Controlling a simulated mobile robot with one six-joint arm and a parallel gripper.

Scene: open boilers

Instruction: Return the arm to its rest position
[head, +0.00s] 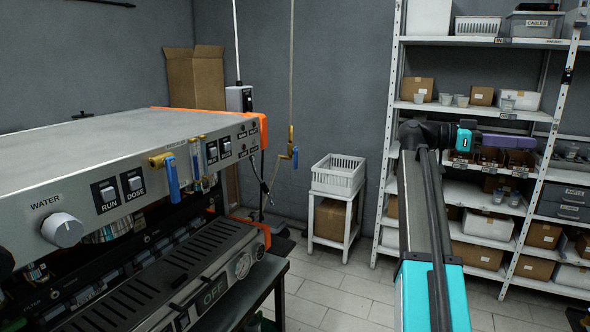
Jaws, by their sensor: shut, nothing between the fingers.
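My arm rises from the bottom edge, right of centre, in the head view and bends to the right at its wrist. My gripper (522,141) is at its far end, a slim purple shape pointing right in front of the shelf rack. It is small in the picture; it looks shut and empty. The boiler machine (150,150) fills the left side, with a blue-handled valve (172,178), RUN and DOSE switches and a WATER knob (62,229). My arm is well apart from the machine.
A metal shelf rack (392,150) with boxes and bins stands behind my gripper. A white basket (338,176) sits on a small stand left of my arm. A pipe with a blue-handled valve (294,157) hangs by the wall. The tiled floor (335,290) between machine and arm is clear.

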